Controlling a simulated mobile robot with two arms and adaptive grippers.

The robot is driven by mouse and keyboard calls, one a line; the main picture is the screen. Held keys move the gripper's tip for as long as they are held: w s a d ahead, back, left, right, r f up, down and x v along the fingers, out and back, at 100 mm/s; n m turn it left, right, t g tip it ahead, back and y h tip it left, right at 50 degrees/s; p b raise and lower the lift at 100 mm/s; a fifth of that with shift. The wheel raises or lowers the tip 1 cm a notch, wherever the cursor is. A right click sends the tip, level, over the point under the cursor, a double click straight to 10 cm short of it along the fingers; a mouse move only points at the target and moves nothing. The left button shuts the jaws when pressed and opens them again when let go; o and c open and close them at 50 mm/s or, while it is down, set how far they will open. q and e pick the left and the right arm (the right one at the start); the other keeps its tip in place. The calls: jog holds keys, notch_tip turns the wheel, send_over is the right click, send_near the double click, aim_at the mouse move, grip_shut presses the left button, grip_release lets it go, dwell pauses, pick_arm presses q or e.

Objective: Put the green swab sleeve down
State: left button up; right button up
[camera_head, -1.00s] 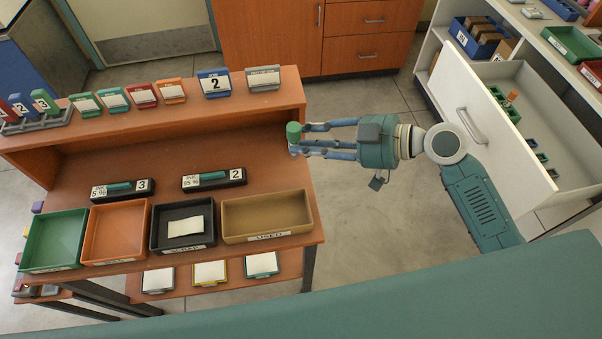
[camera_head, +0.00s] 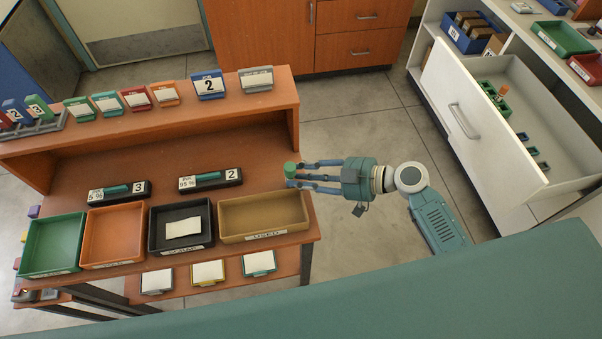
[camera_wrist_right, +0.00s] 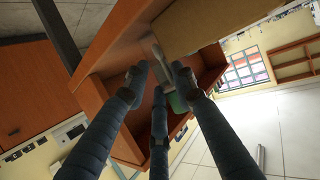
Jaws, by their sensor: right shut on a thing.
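The green swab sleeve (camera_head: 290,169) is held in my right gripper (camera_head: 292,177), with its green end showing above the fingertips. The gripper reaches in from the right and holds it at the right edge of the desk, just behind the tan tray (camera_head: 265,233) labelled USED. In the right wrist view the fingers (camera_wrist_right: 160,85) close around the sleeve, and part of its green (camera_wrist_right: 178,103) shows between them. The fingers hide most of its body. I cannot tell whether its lower end touches the desk. My left gripper is out of view.
Black (camera_head: 158,246), orange (camera_head: 90,256) and green (camera_head: 30,265) trays line the desk's front edge. Two dark holders (camera_head: 215,187) (camera_head: 103,200) stand behind them, with clear desk around. An open white drawer (camera_head: 470,125) stands at the right.

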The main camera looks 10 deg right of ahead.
jog(key=shift+f+b, duration=0.2)
jog(key=shift+b, duration=0.1)
jog(key=o, duration=0.6)
jog(key=shift+r, duration=0.1)
jog(key=shift+o, duration=0.2)
